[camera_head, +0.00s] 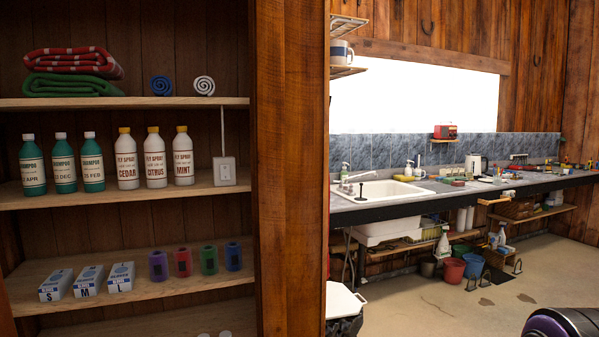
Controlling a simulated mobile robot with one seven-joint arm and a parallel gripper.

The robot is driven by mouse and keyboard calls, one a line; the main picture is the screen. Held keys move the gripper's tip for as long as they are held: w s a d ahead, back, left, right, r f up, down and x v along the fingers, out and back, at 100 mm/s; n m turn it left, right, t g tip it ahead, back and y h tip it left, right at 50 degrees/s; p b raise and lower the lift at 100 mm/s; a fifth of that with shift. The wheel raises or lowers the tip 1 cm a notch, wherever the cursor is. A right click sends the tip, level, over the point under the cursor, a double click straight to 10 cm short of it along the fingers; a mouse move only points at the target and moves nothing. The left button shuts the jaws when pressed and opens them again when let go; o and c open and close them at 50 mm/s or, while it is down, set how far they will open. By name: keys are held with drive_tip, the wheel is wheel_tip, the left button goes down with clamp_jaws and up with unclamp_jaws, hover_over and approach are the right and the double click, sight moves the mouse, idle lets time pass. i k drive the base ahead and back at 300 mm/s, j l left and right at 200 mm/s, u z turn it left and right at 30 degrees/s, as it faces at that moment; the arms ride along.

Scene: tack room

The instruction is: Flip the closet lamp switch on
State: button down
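A small white switch box (224,172) is on the right end of the closet's middle shelf, against the back wall near the closet's side panel. A thin white conduit (223,125) runs up from it toward the shelf above. The box is too small in the picture to tell which way its switch is set. A closet lamp does not show. My gripper is not in view, and nothing touches the switch box.
Several bottles stand left of the switch box; the nearest is a white Mint spray (183,160). Rolled wraps (204,86) and folded blankets (70,75) lie above, small boxes (88,281) below. A thick wooden side panel (290,170) separates the closet from the sink counter (400,205).

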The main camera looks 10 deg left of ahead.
sight(225, 168)
drive_tip(key=i+u, duration=0.15)
drive_tip(key=u, duration=0.25)
drive_tip(key=i+u, duration=0.15)
drive_tip(key=u, duration=0.25)
drive_tip(key=i+u, duration=0.15)
drive_tip(key=u, duration=0.3)
drive_tip(key=i+j+u, duration=0.15)
drive_tip(key=i+u, duration=0.15)
drive_tip(key=u, duration=0.2)
drive_tip(key=i+u, duration=0.3)
drive_tip(key=u, duration=0.2)
drive_tip(key=z, duration=2.3)
